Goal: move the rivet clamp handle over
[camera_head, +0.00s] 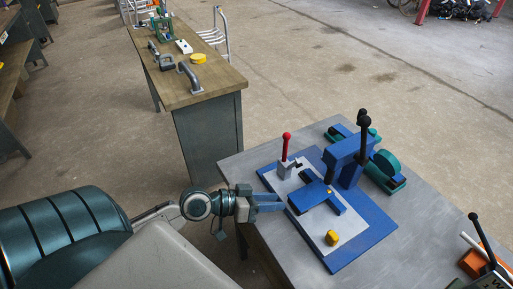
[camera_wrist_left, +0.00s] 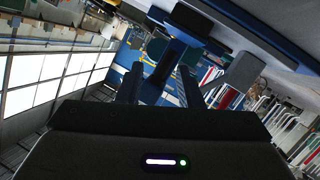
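On the grey metal table, a blue base (camera_head: 372,233) carries a light grey plate (camera_head: 312,222). A red-knobbed lever (camera_head: 286,143) stands upright on a small grey block at the plate's back left. I cannot tell which lever is the rivet clamp handle. My left gripper (camera_head: 284,202) points right at the plate's left edge, its fingers apart. The left wrist view shows the open fingers (camera_wrist_left: 159,85) with a blue part between or beyond them; contact is unclear. My right gripper is not in view.
A yellow piece (camera_head: 332,238) sits on the plate's front part. Green machine parts (camera_head: 384,168) stand at the back right. An orange block (camera_head: 473,263) and a black-knobbed lever (camera_head: 482,238) are at the front right. A wooden bench (camera_head: 205,88) stands further back.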

